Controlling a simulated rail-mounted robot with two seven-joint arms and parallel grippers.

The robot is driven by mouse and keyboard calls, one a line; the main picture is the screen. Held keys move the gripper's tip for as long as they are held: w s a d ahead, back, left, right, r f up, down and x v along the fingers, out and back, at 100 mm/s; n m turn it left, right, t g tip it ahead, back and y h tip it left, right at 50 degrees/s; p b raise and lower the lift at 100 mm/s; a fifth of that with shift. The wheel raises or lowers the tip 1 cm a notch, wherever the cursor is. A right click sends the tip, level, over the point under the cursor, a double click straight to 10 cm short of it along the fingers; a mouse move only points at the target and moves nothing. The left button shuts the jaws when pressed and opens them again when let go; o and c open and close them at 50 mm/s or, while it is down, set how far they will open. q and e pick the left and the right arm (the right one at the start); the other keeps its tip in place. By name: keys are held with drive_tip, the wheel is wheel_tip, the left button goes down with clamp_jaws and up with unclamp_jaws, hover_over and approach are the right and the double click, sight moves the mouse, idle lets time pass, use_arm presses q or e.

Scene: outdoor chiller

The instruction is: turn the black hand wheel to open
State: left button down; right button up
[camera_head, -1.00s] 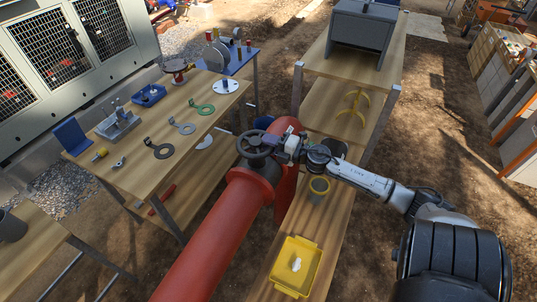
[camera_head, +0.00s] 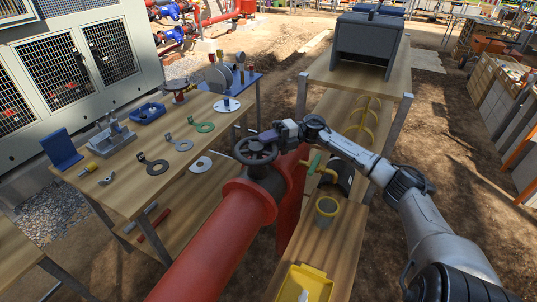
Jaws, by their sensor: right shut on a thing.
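The black hand wheel (camera_head: 256,152) sits on top of the thick red pipe (camera_head: 212,240) in the middle of the view. My right arm comes in from the right, and its gripper (camera_head: 270,138) is shut on the wheel's rim at the far right side. The gripper hides that stretch of rim and its fingertips are small in the picture. My left gripper is not in view.
A wooden table (camera_head: 150,200) with flat rings, a blue tray and small parts stands left.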

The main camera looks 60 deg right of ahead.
sight(258, 142)
drive_tip(key=n+g+y+b, duration=0.1)
drive_tip(key=g, duration=0.1)
drive_tip(key=w+n+g+y+b, duration=0.1)
drive_tip(key=g+b, duration=0.1)
drive_tip(key=w+f+n+g+b, duration=0.1)
drive_tip(key=n+g+b, duration=0.1)
drive_tip(key=shift+y, duration=0.4)
drive_tip(key=shift+w+a+n+g+y+b, duration=0.15)
drive_tip(key=shift+w+n+g+b, duration=0.1)
drive_tip(key=shift+n+g+b, duration=0.65)
drive_tip(key=shift+w+d+n+g+y+b, duration=0.15)
drive_tip(key=shift+n+g+b, duration=0.35)
drive_tip(key=shift+g+b, duration=0.75)
drive_tip(key=shift+a, duration=0.1)
drive_tip(key=o, duration=0.7)
drive_tip(key=shift+r, duration=0.1)
drive_tip(key=shift+o, duration=0.4)
drive_tip(key=shift+r, duration=0.1)
drive_tip(key=shift+r, duration=0.15)
